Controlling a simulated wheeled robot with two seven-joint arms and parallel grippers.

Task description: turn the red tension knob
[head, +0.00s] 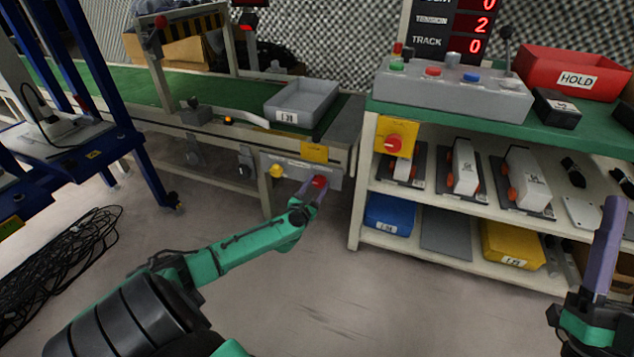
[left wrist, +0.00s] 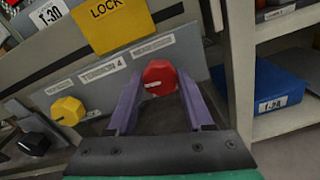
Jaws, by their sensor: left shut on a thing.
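The red tension knob (head: 319,182) sits on a grey panel at the end of the conveyor frame. In the left wrist view the red knob (left wrist: 160,78) is faceted with a white pointer mark, and lies between the tips of my two purple fingers. My left gripper (head: 311,187) is shut on it. A label reading "TENSION 4" (left wrist: 103,71) is on the panel to the left of the knob. The display (head: 455,22) at the top shows TENSION 2. My right gripper (head: 606,240) is at the right edge, away from the knob; its finger opening is not clear.
A yellow knob (head: 277,171) and a black knob (left wrist: 34,143) are left of the red one. A yellow LOCK tag (left wrist: 112,20) hangs above. The shelf unit (head: 357,190) stands close on the right. Cables (head: 60,262) lie on the floor at left.

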